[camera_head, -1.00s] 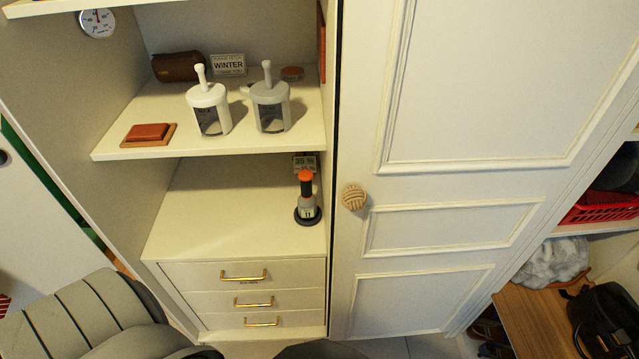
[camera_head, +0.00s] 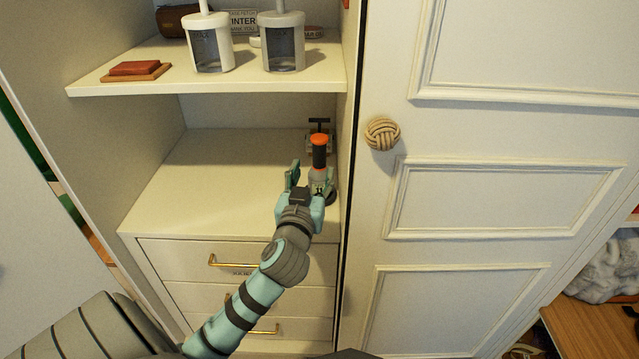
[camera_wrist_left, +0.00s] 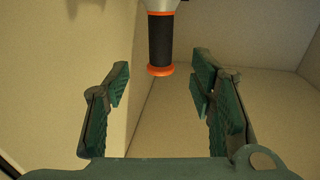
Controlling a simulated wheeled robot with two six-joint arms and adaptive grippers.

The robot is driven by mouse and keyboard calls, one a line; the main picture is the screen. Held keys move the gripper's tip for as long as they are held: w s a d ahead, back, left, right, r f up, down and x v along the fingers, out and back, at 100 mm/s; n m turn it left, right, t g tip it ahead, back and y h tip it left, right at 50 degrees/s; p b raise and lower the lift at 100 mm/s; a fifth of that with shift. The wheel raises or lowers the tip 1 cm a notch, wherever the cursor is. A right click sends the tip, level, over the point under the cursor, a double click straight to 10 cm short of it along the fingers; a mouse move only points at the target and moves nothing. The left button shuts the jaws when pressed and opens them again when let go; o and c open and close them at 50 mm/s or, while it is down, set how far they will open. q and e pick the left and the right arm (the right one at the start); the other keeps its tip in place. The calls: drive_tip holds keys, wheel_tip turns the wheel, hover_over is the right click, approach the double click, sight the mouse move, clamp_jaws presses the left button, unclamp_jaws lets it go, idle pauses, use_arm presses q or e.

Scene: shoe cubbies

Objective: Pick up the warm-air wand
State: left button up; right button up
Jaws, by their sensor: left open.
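The warm-air wand (camera_head: 320,153) stands upright on the lower shelf, near its right wall. It has an orange cap, a black grip and a pale lower body on a dark base. My left gripper (camera_head: 308,177) is open in front of the wand's lower part and hides some of it. In the left wrist view the wand's black grip and orange end (camera_wrist_left: 160,45) show at the top middle. There the open fingers (camera_wrist_left: 160,95) stand on either side below it, with nothing between them. My right gripper is not in view.
The upper shelf (camera_head: 120,82) holds two white pump dispensers (camera_head: 207,42) (camera_head: 283,45), a red block (camera_head: 135,68) and a sign. Drawers (camera_head: 190,250) lie below. A closed door with a rope knob (camera_head: 382,133) stands right. The lower shelf's left side is clear.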

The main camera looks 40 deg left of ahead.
sight(318, 154)
use_arm(q)
drive_tip(key=b+x, duration=0.2)
drive_tip(key=x, duration=0.7)
drive_tip(key=shift+a+r, duration=0.1)
drive_tip(key=shift+r, duration=0.05)
drive_tip(key=shift+w+a, duration=0.2)
drive_tip(key=shift+w, duration=0.2)
drive_tip(key=shift+s+r, duration=0.1)
drive_tip(key=c, duration=0.3)
clamp_jaws()
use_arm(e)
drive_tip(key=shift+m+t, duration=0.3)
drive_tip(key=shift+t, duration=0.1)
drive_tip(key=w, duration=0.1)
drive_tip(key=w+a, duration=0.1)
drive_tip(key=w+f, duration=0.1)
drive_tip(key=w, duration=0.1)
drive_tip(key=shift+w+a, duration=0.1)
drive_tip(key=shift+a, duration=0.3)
